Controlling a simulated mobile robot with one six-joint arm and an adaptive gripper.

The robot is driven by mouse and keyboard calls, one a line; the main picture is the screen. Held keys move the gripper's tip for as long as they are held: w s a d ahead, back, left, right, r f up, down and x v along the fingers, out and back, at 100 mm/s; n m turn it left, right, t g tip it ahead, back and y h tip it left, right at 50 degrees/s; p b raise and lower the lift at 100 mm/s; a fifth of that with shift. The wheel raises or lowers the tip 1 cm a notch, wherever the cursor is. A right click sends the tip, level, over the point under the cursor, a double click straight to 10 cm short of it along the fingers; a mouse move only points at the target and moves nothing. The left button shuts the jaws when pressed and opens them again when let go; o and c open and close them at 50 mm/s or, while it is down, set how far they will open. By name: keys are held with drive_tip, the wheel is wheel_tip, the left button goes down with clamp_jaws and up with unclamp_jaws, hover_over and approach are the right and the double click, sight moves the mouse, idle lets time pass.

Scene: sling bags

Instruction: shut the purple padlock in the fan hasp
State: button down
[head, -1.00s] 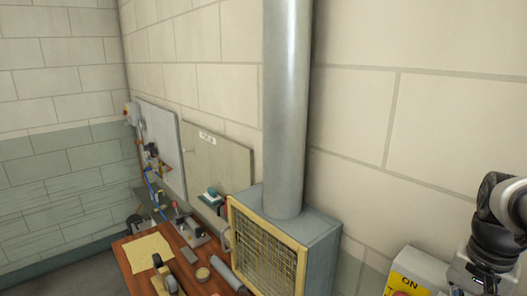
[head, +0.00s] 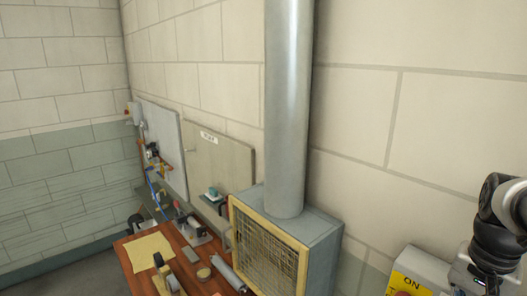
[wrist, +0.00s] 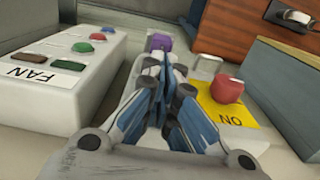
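In the wrist view, my gripper (wrist: 165,68) reaches forward in the middle with its blue-padded fingers drawn together. I see nothing between them. The purple padlock (wrist: 158,42) is just beyond the fingertips, partly hidden behind them. Whether the fingertips touch it cannot be told. The hasp is not clear; a small grey metal piece (wrist: 206,64) sits to the right of the padlock. A pale box labelled FAN (wrist: 40,72) with coloured buttons stands at the left. In the head view, only my arm shows at the right edge; the padlock is not visible there.
A red knob (wrist: 227,89) on a yellow ON plate (wrist: 235,112) is close to the right of my fingers. The ON box also shows in the head view (head: 425,266). A grey ducted cabinet (head: 318,240) and a cluttered wooden bench (head: 135,285) are to its left.

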drive_tip(key=shift+f+b, duration=0.95)
drive_tip(key=shift+f, duration=0.5)
drive_tip(key=shift+r, duration=0.1)
wheel_tip(320, 180, up, 7)
drive_tip(key=p, duration=0.6)
drive_tip(key=s+a+f+n+t+b, duration=0.2)
drive_tip(key=s+a+f+n+b, duration=0.2)
drive_tip(key=a+f+b, duration=0.6)
drive_tip(key=s+a+f+n+t+b, duration=0.2)
drive_tip(key=s+a+f+n+b, duration=0.3)
drive_tip(key=a+f+b, duration=0.5)
drive_tip(key=shift+s+a+f+n+t+b, duration=0.2)
drive_tip(key=shift+f+n+t+b, duration=0.25)
drive_tip(key=shift+f+b, duration=0.4)
drive_tip(key=shift+w+f, duration=0.1)
